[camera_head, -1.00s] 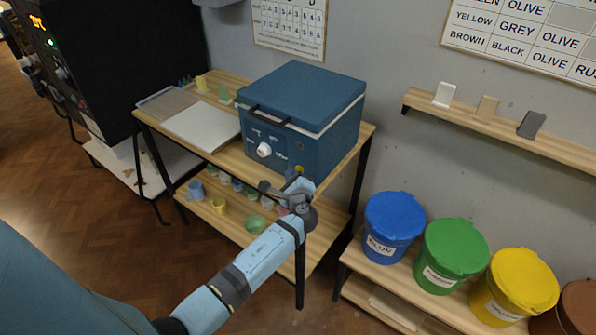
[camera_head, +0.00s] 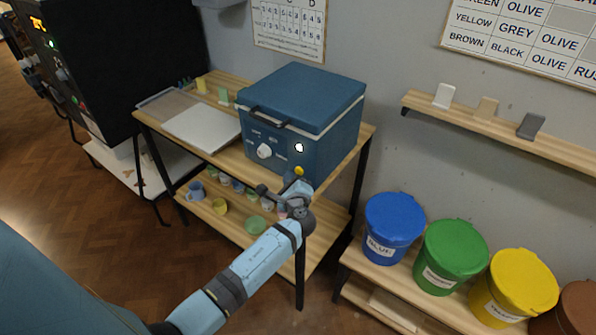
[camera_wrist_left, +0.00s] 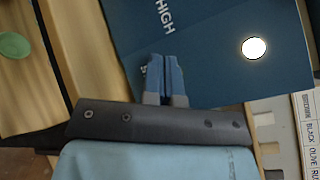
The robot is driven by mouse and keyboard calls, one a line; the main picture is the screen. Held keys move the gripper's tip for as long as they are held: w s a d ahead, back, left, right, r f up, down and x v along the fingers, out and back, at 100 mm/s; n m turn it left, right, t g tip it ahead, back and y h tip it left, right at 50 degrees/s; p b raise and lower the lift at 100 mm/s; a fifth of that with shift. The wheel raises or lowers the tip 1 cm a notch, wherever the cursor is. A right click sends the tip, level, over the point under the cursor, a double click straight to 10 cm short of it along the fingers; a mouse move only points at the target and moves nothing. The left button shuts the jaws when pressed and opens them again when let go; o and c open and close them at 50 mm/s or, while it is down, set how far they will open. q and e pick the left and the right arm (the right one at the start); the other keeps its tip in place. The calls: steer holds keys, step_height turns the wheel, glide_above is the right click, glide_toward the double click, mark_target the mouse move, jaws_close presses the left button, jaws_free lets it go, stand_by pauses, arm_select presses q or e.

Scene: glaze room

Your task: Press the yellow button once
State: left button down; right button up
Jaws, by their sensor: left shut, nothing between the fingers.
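The yellow button (camera_head: 299,171) sits low on the front panel of the blue kiln-like box (camera_head: 318,155), near its right corner. A round lamp (camera_head: 299,147) above it glows white; this lamp also shows in the left wrist view (camera_wrist_left: 254,48). My left gripper (camera_head: 292,178) is shut and empty, its tips just below and in front of the button. I cannot tell whether they touch it. In the left wrist view the shut fingers (camera_wrist_left: 164,66) point at the blue panel, and the button does not show. My right gripper is not in view.
A white dial (camera_head: 264,151) is on the panel left of the lamp. The box stands on a wooden table (camera_head: 228,158); cups and bowls fill the shelf below. Blue (camera_head: 392,228), green (camera_head: 450,257) and yellow (camera_head: 513,285) buckets stand to the right.

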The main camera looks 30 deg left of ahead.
arm_select(q)
steer(key=shift+s, duration=0.15)
steer(key=s, duration=0.2)
steer(key=s+p, duration=0.1)
steer(key=s, duration=0.2)
steer(key=shift+a, duration=0.2)
stand_by(0.9)
steer(key=s+d+f+n+g+h+p, duration=0.1)
steer(key=s+d+f+n+g+h, duration=0.1)
steer(key=s+d+f+n+h, duration=0.55)
steer(key=s+d+n+h, duration=0.3)
steer(key=s+d, duration=0.1)
steer(key=s, duration=0.4)
steer(key=s+d+r+n+h+p, duration=0.1)
steer(key=s+d+n+h, duration=0.3)
steer(key=s, duration=0.5)
steer(key=shift+s+d, duration=0.15)
steer(key=shift+d, duration=0.55)
